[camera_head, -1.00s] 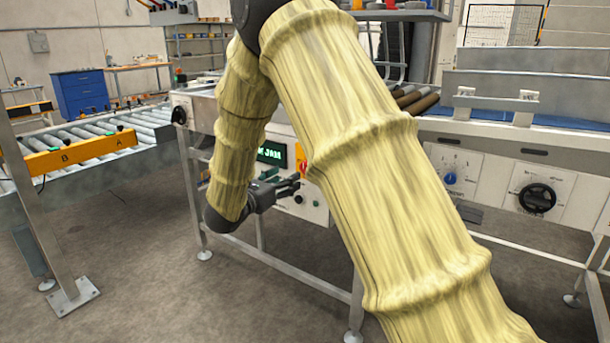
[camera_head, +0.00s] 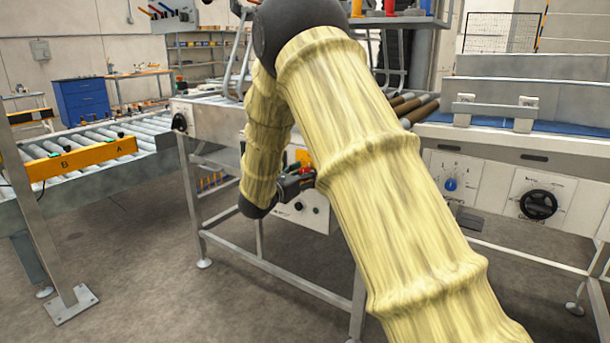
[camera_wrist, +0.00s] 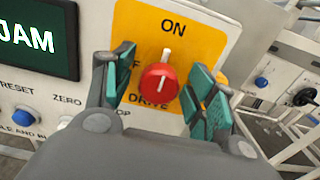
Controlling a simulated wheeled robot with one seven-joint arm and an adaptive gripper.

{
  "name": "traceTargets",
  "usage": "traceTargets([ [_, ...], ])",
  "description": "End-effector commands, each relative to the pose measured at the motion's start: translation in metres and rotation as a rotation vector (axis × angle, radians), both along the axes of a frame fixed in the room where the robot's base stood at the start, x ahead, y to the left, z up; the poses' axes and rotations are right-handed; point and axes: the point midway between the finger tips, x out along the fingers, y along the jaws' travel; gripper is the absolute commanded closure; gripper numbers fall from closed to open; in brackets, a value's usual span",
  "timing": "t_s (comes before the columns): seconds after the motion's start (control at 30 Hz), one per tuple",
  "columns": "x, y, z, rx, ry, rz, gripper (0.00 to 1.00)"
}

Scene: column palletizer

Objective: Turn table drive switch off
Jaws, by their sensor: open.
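The table drive switch (camera_wrist: 159,83) is a red round knob with a white pointer line on a yellow plate (camera_wrist: 185,35). Its line points up, toward the word ON. "DRIVE" shows below it, and part of another word at its left is covered by my finger. My gripper (camera_wrist: 160,90) is open in the wrist view, with one green-padded finger on each side of the knob. I cannot tell whether either finger touches it. In the head view my gripper (camera_head: 300,184) is at the panel, partly hidden by my arm, with a bit of the yellow plate (camera_head: 304,158) above it.
A display (camera_wrist: 40,35) reading "JAM" and a blue RESET button (camera_wrist: 27,116) are left of the switch. A blue knob (camera_head: 450,185) and a black handwheel (camera_head: 538,202) are on panels at the right. A roller conveyor (camera_head: 90,150) stands at the left.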

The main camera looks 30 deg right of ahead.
Motion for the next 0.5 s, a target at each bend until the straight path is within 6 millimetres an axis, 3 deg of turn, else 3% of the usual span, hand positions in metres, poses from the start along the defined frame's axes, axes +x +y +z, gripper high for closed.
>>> traceTargets([
  [0.27,0.0004,-0.0005,0.0001,0.0,0.0,0.001,0.46],
  [0.5,0.0005,-0.0003,0.0002,0.0,0.0,0.001,0.89],
])
